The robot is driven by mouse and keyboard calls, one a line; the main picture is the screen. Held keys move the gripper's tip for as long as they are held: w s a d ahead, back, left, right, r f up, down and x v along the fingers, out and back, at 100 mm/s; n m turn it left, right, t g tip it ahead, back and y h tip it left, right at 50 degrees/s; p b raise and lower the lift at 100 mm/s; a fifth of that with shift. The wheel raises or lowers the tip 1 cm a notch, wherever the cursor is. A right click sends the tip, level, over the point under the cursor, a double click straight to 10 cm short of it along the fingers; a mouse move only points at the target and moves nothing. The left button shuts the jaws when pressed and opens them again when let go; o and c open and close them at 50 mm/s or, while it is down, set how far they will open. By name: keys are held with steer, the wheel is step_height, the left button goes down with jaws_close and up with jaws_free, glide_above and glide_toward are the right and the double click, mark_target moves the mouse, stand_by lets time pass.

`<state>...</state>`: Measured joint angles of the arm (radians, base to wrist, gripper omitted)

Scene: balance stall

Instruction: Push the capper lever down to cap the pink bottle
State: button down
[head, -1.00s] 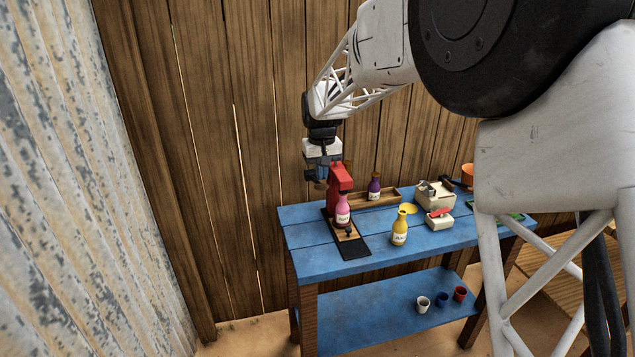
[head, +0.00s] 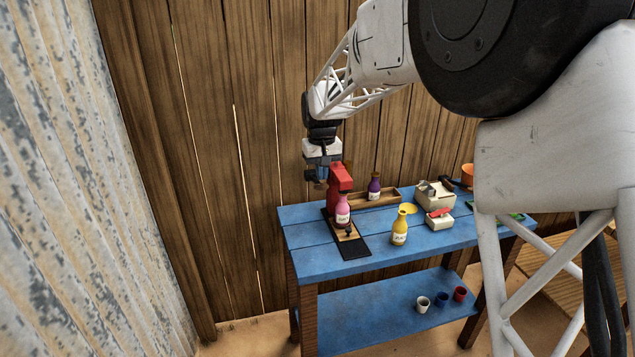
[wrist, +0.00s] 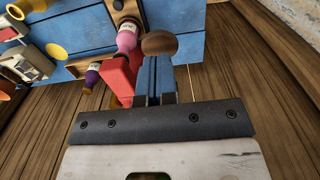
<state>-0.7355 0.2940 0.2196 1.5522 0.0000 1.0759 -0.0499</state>
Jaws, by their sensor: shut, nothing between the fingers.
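The red capper (head: 338,180) stands on a dark base at the left end of the blue table. The pink bottle (head: 343,213) stands upright under its head; the bottle also shows in the wrist view (wrist: 127,38). My gripper (head: 320,178) points down beside the capper's top, on its left in the head view. In the wrist view its blue fingers (wrist: 155,80) are shut and empty, alongside the red capper body (wrist: 118,80). A brown round knob (wrist: 160,43), seemingly the lever's end, lies just past the fingertips. I cannot tell whether they touch it.
A yellow bottle (head: 400,228) stands to the right of the capper. A purple bottle (head: 374,187) stands by a wooden tray (head: 391,195) behind it. A cream device (head: 436,196) and several small things stand farther right. A plank wall (head: 240,150) rises close behind the table.

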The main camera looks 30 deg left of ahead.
mark_target(322, 187)
steer(key=shift+f, duration=0.4)
steer(key=shift+f, duration=1.05)
steer(key=shift+s+d+f, duration=0.15)
steer(key=shift+f, duration=1)
steer(key=shift+s+d+f, duration=0.1)
steer(key=shift+f, duration=1)
steer(key=shift+r, duration=0.15)
steer(key=shift+w+a+r, duration=0.15)
steer(key=shift+r, duration=1.65)
steer(key=shift+w+a+r, duration=0.1)
steer(key=shift+r, duration=1.65)
